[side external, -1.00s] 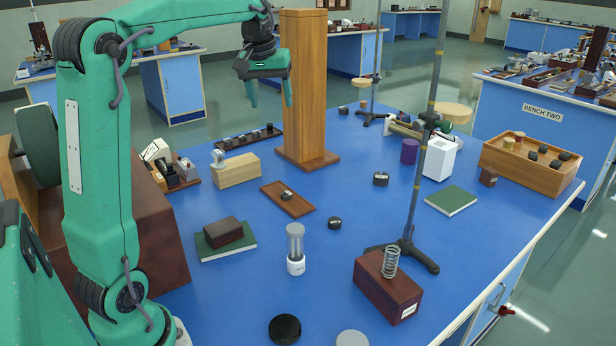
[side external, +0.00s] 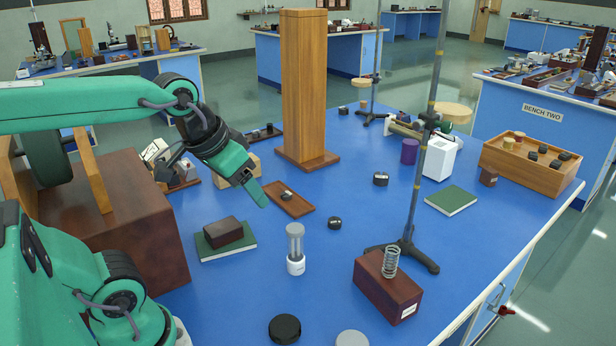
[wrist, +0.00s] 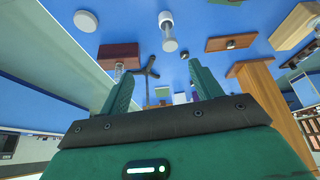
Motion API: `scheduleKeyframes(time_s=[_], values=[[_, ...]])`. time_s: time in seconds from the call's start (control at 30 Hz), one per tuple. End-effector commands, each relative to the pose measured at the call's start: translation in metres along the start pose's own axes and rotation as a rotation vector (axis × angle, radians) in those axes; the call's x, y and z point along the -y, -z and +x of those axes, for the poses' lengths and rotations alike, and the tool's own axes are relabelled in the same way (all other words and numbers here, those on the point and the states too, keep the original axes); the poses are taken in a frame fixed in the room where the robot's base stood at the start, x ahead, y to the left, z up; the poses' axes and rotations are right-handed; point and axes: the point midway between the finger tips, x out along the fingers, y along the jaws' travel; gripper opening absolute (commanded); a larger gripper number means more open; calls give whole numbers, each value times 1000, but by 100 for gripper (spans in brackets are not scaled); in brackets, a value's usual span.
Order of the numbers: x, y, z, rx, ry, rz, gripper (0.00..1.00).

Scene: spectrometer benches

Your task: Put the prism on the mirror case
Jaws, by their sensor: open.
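No object shows clearly as a prism, and I cannot tell which box is the mirror case. A dark brown box (side external: 223,232) lies on a green book on the blue bench. A red-brown box (side external: 385,292) with a small unreadable label stands at the front right, a coil spring (side external: 391,262) upright on it. My gripper (side external: 256,190) is tilted down and to the right, above the left middle of the bench. In the wrist view my gripper (wrist: 162,90) has its two fingers apart, with nothing between them; the red-brown box (wrist: 118,51) shows beyond them.
A tall wooden column (side external: 303,90) stands right behind my gripper. A thin retort stand (side external: 416,170) rises on the right. A clear-topped cylinder (side external: 295,248), a brown tray (side external: 300,209) and small dark discs stand mid-bench. A wooden box (side external: 515,173) sits far right.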

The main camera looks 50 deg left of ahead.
Motion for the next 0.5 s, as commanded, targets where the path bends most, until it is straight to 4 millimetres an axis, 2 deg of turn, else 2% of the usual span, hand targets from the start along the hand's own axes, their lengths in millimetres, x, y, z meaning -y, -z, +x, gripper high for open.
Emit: scheduleKeyframes(time_s=[0.1, 0.2, 0.5], values=[[-7, -20, 6, -16, -15, 49, 64], [-9, -28, 9, -25, -21, 71, 64], [-10, -32, 10, -26, -23, 81, 64]])
